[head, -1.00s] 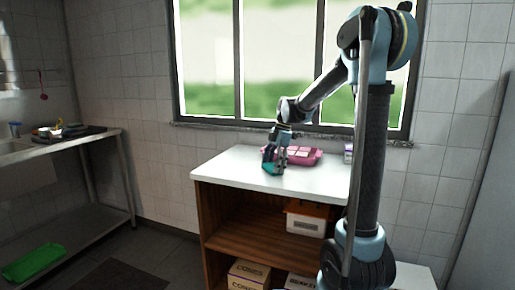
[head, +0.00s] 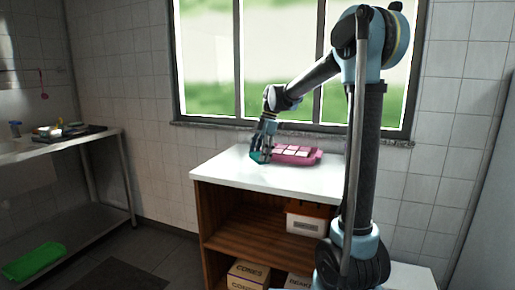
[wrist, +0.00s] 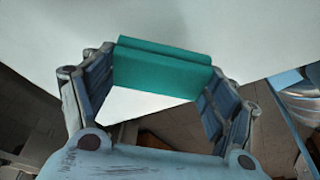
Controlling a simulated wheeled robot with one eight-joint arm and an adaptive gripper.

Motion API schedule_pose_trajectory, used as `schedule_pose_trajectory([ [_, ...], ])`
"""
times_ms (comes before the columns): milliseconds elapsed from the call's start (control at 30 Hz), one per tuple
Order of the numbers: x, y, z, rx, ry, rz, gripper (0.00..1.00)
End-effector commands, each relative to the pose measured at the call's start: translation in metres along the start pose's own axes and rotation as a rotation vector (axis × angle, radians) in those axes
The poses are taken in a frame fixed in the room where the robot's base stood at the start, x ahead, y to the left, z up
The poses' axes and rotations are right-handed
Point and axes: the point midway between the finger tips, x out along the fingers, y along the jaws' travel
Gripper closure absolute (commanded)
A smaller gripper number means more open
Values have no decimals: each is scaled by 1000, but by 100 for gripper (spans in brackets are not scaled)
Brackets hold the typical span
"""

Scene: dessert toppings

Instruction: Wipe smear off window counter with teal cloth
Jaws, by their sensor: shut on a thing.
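My gripper (head: 262,152) points down and is shut on the cloth. The cloth is at the counter surface or just above it; I cannot tell if it touches. I see no smear on the bare counter; any mark under the cloth or gripper is hidden.
A pink tray (head: 308,160) with pale squares stands just right of my gripper. Boxes (head: 248,273) sit on the wooden shelves below. The window sill (head: 222,126) is behind. The counter's front and left are clear.

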Motion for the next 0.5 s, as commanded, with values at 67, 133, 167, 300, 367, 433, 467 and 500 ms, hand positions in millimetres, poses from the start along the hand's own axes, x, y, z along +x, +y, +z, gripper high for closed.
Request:
schedule_pose_trajectory([
  [67,-7,0,-2,0,0,0,47],
  [133,-14,-1,-3,1,0,0,47],
  [167,-16,-1,-4,0,0,0,47],
  [300,-28,-1,-7,1,0,0,47],
  [367,-33,0,-9,0,0,0,47],
  [433,-37,0,-10,0,0,0,47],
  [467,-38,0,-10,0,0,0,47],
  [500,-39,0,-11,0,0,0,47],
])
